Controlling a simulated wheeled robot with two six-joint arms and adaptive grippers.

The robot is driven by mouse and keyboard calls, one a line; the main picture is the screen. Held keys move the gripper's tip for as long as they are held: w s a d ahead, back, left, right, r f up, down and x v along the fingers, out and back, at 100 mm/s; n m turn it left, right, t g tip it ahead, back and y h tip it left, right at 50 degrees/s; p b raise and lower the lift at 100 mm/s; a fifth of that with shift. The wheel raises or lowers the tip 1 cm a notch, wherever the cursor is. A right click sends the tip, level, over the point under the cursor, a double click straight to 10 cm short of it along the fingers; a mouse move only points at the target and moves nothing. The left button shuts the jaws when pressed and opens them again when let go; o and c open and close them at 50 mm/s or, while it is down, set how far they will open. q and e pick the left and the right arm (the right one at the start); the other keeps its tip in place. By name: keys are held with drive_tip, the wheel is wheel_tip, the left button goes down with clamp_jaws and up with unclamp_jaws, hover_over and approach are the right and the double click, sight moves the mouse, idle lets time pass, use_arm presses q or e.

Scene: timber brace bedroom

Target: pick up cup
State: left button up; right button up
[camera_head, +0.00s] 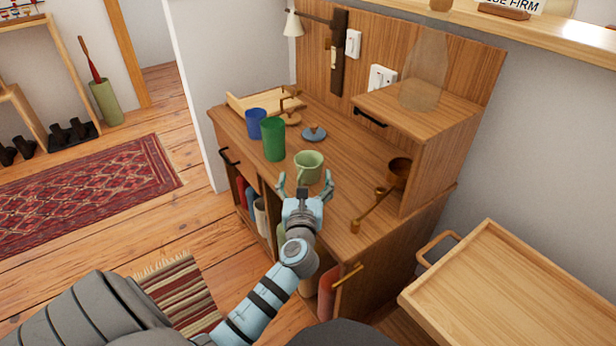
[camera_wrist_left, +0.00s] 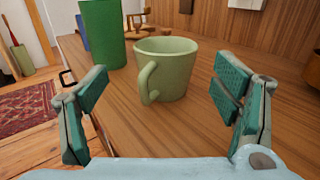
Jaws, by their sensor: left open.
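A light green cup (camera_head: 309,167) with a handle stands upright on the wooden cabinet top (camera_head: 350,165). In the left wrist view the cup (camera_wrist_left: 168,68) sits ahead of my left gripper, its handle turned toward me. My left gripper (camera_head: 305,186) is open and empty at the cabinet's front edge, just short of the cup. In the left wrist view its fingers (camera_wrist_left: 160,105) are spread to either side of the cup, and the cup looks to be beyond the fingertips. My right gripper is in neither view.
A dark green tumbler (camera_head: 273,139) and a blue one (camera_head: 256,123) stand left of the cup. A blue-grey disc (camera_head: 314,134) lies behind it. A brass-coloured bar-like object (camera_head: 373,210) is to the right. A raised shelf box (camera_head: 430,150) bounds the right side.

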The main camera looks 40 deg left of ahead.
sight(308, 169)
use_arm(q)
drive_tip(key=b+x, duration=0.1)
drive_tip(key=x, duration=0.2)
drive_tip(key=b+x, duration=0.1)
drive_tip(key=x, duration=0.2)
drive_tip(key=shift+w+d+r+b, duration=0.1)
drive_tip(key=shift+w+d+b, duration=0.05)
drive_tip(key=shift+d+b, duration=0.2)
drive_tip(key=shift+w+a, duration=0.25)
drive_tip(key=shift+r, duration=0.15)
drive_tip(key=c, duration=1.4)
drive_tip(key=shift+o, duration=0.2)
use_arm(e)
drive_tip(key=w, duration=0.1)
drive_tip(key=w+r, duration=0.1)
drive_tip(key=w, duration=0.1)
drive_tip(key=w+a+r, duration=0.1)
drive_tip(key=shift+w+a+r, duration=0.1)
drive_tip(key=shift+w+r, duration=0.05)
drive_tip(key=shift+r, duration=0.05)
